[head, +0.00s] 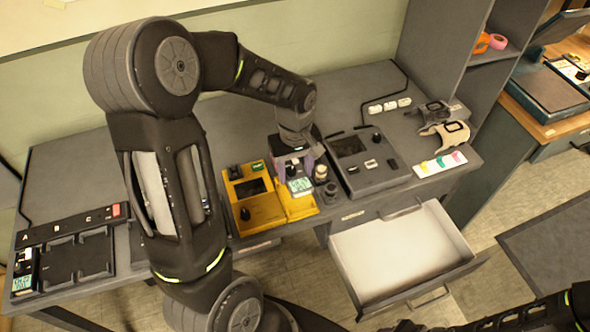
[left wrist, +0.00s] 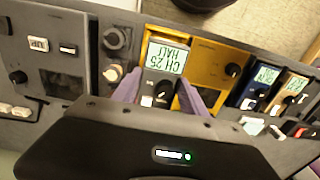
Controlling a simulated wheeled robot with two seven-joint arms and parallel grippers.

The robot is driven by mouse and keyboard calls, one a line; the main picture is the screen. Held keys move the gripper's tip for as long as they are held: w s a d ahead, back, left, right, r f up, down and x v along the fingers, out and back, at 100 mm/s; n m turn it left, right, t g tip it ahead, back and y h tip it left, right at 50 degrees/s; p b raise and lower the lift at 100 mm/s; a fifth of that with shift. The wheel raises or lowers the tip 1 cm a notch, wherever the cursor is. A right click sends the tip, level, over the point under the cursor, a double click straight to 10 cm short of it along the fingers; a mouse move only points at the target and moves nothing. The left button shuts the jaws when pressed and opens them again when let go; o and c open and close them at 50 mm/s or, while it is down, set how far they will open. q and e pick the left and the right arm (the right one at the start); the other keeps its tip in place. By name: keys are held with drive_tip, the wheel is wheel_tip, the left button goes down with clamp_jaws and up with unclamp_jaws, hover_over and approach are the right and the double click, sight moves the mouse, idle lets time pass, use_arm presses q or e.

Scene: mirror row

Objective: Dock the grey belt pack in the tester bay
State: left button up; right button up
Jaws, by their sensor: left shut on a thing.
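The grey belt pack (left wrist: 167,57) shows its lit display, reading CH 25 HALL upside down, in the left wrist view. In the head view its display (head: 299,187) is at the right part of the yellow tester (head: 245,213). My right gripper is not visible.
A dark grey device (head: 368,165) stands close right of the tester, with round knobs (head: 325,180) between. A rack marked A, B, C (head: 85,258) is at the left. Blue (left wrist: 262,76) and tan (left wrist: 292,84) packs show in the left wrist view. An open drawer (head: 405,250) juts out below.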

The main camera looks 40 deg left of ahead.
use_arm(q)
drive_tip(key=shift+f, duration=0.1)
drive_tip(key=shift+f+b, duration=1.75)
drive_tip(key=shift+f, duration=0.7)
drive_tip(key=shift+f+b, duration=1.05)
drive_tip(key=shift+b, duration=0.1)
drive_tip(key=o, duration=1.6)
drive_tip(key=shift+s, duration=0.1)
drive_tip(key=shift+a+r, duration=0.1)
drive_tip(key=shift+r, duration=0.15)
wheel_tip(320, 180, up, 7)
drive_tip(key=shift+r+b, duration=0.15)
drive_tip(key=shift+b, duration=0.15)
